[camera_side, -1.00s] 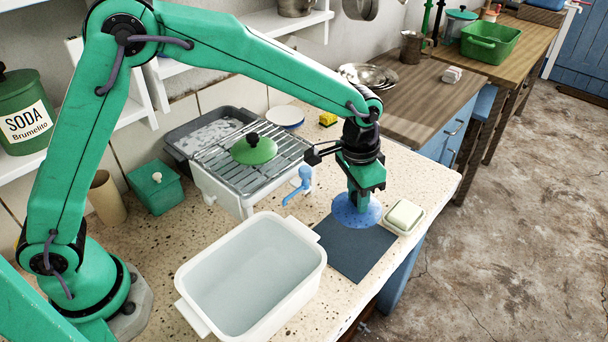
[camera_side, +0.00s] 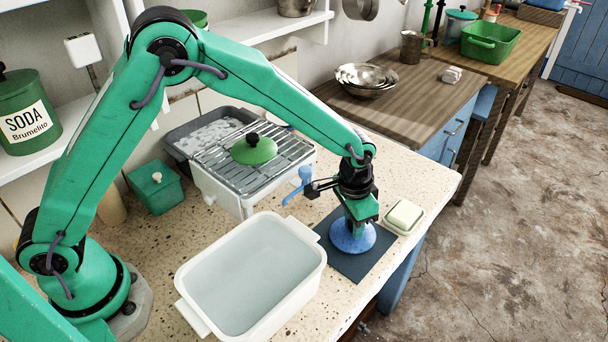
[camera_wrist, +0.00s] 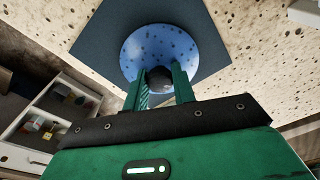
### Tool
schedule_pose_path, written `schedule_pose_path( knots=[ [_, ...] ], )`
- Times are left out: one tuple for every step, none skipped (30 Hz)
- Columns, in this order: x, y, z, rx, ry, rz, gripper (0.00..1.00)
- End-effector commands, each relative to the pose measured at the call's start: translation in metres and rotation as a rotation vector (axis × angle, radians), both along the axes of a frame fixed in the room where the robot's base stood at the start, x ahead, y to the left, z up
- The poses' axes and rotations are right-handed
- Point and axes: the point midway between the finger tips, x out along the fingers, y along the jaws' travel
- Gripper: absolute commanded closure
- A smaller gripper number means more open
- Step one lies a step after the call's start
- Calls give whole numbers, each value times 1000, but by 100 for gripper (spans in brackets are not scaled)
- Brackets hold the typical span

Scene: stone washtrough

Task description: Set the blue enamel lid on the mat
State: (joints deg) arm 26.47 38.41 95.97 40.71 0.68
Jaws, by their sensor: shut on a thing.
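The blue enamel lid (camera_side: 352,240) is a speckled blue disc at the dark mat (camera_side: 372,265), over its far part in the side view. My gripper (camera_side: 356,222) points down over it and is shut on its dark knob. In the wrist view the lid (camera_wrist: 158,50) lies flat in front of my gripper (camera_wrist: 163,80), with the dark knob between the green fingers. The mat (camera_wrist: 95,35) spreads around and behind the lid. The lid looks on or very close to the mat; a small gap beneath cannot be ruled out.
A white basin of water (camera_side: 255,275) stands left of the mat. A soap dish with a pale bar (camera_side: 405,216) sits right of it. The counter's front edge is close.

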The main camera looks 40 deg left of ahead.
Motion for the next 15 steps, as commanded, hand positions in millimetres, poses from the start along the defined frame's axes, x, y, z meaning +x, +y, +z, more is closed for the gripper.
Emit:
schedule_pose_path(
  knots=[
    [0,0,-1,0,0,0,98],
    [0,0,-1,0,-1,0,98],
    [0,0,-1,0,-1,0,98],
    [0,0,-1,0,-1,0,98],
    [0,0,-1,0,-1,0,98],
    [0,0,-1,0,-1,0,98],
    [0,0,-1,0,-1,0,98],
    [0,0,-1,0,-1,0,98],
    [0,0,-2,0,-1,0,98],
    [0,0,-2,0,0,0,98],
    [0,0,-3,0,0,0,98],
    [0,0,-4,0,0,0,98],
    [0,0,-4,0,0,0,98],
    [0,0,-5,0,0,0,72],
    [0,0,-5,0,0,0,64]
  ],
)
